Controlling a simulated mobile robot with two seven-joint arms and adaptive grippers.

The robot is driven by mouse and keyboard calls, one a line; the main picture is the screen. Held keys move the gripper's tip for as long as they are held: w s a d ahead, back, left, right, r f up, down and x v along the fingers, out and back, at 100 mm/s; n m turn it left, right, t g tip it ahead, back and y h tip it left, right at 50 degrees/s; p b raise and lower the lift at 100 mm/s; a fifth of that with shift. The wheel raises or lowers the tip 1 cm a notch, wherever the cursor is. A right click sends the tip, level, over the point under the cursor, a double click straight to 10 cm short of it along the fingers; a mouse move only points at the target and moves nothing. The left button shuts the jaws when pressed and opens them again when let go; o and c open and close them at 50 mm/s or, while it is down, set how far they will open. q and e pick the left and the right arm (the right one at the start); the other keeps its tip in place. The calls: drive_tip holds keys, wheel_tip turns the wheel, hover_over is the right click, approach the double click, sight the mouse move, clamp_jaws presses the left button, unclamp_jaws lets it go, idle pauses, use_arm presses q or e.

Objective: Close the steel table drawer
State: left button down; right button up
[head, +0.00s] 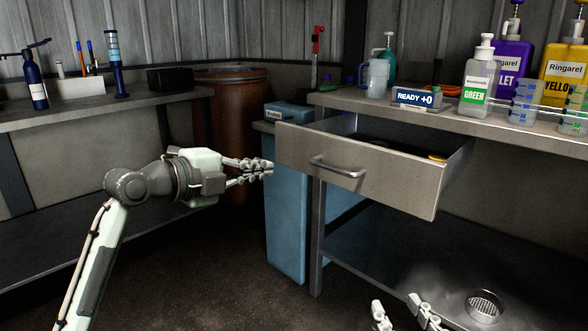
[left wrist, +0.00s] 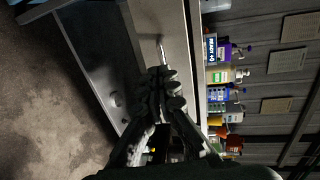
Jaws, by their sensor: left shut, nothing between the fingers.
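The steel table drawer (head: 390,190) stands pulled out from under the steel table (head: 400,105) in the head view. Its front has a bar handle (head: 338,168), and its inside shows from above with a dark, partly hidden item in it. My left gripper (head: 270,168) is shut and empty, just left of the drawer front's left end; whether it touches is unclear. In the left wrist view its closed fingers (left wrist: 162,76) appear before the grey drawer front (left wrist: 155,18) and the handle. My right gripper (head: 396,301) shows only its fingertips at the bottom edge, spread apart and empty.
Bottles, including a green-labelled one (head: 478,78), measuring cups and a sign (head: 418,97) stand on the tabletop above the drawer. A blue cabinet (head: 286,215) and a rusty barrel (head: 228,130) stand behind my left gripper. The floor in front is clear.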

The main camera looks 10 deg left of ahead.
use_arm(q)
approach(312, 163)
drive_tip(key=x, duration=0.5)
drive_tip(key=shift+w+d, duration=0.15)
drive_tip(key=shift+w, duration=0.05)
drive_tip(key=shift+w+d+f, duration=0.1)
drive_tip(key=shift+w+d, duration=0.25)
drive_tip(key=shift+w, duration=0.15)
use_arm(e)
drive_tip(key=shift+r, duration=0.25)
use_arm(q)
drive_tip(key=shift+w, duration=0.15)
use_arm(e)
drive_tip(key=shift+a, duration=0.1)
